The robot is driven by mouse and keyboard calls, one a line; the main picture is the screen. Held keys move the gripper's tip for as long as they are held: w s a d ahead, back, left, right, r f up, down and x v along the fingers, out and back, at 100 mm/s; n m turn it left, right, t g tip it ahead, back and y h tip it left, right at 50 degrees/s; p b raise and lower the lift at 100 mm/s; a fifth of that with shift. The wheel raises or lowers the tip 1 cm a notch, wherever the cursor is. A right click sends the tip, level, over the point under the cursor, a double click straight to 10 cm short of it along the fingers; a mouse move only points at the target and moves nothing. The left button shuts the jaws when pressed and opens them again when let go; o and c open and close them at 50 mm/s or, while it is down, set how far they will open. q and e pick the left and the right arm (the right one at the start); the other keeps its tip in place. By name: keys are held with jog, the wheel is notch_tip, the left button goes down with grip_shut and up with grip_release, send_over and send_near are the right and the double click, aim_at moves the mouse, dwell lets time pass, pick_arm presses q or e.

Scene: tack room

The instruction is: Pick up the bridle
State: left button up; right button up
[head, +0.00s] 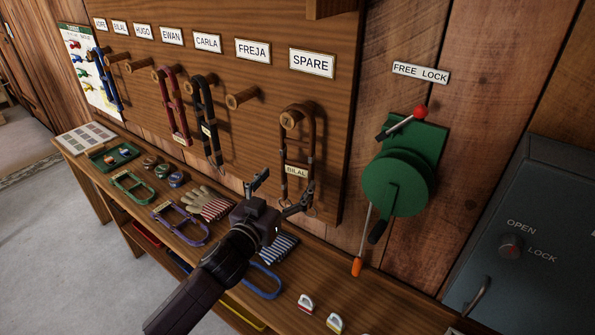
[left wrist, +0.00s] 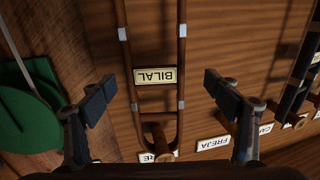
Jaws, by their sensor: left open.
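A brown bridle (head: 299,150) with a BILAL tag hangs on the wooden peg under the SPARE label (head: 312,62). In the left wrist view, which is upside down, the bridle (left wrist: 182,60) and its tag (left wrist: 155,76) lie between my spread fingers. My left gripper (head: 280,193) is open and empty, just in front of the bridle's lower part. I cannot tell whether a finger touches it. Other bridles hang on the board: a blue one (head: 107,80), a red one (head: 173,108) and a black one (head: 207,125). My right gripper is not in view.
The peg under FREJA (head: 240,98) is empty. Below the board, a wooden bench (head: 186,228) bears striped gloves (head: 212,203), coloured loops and small items. A green winch (head: 397,182) with a red-knobbed lever and a grey cabinet (head: 545,230) stand to the right.

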aim_at(296, 172)
pick_arm(q)
jog(key=shift+w+d+r, duration=0.2)
jog(key=shift+w+d, duration=0.1)
jog(key=shift+w, duration=0.05)
jog(key=p+x, duration=0.1)
jog(key=x, duration=0.2)
jog(key=shift+s+d+f, duration=0.1)
jog(key=shift+d+f, duration=0.05)
jog(key=shift+w+d+f, duration=0.1)
jog(key=shift+w+d, duration=0.15)
jog(key=shift+w, duration=0.25)
jog(key=c, duration=1.7)
jog(key=shift+c, duration=0.5)
jog(key=shift+r, duration=0.25)
